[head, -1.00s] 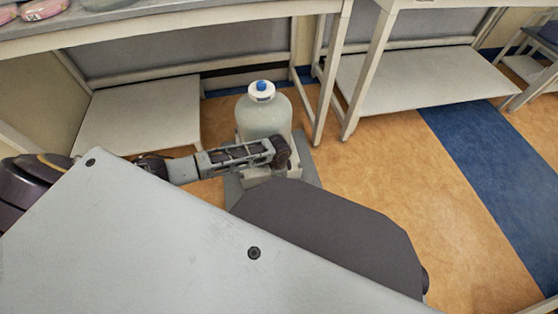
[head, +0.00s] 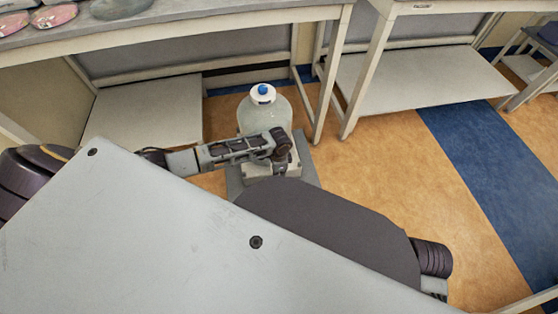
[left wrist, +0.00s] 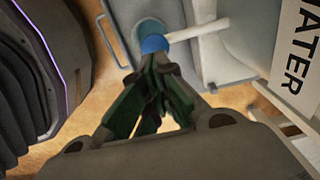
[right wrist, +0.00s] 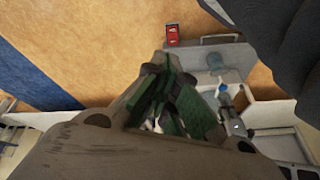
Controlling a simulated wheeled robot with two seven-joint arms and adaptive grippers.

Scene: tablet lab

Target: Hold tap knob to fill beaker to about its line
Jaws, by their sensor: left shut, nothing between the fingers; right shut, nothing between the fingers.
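My left gripper (left wrist: 157,72) is shut and empty close to the knob; contact is unclear. My right gripper (right wrist: 166,68) is shut and empty, left of the tap.
A grey plate (right wrist: 195,53) lies beneath the beaker, with a small red item (right wrist: 172,34) near it. Benches with low shelves (head: 415,85) stand behind the bottle. Open floor (head: 380,170) lies to the right.

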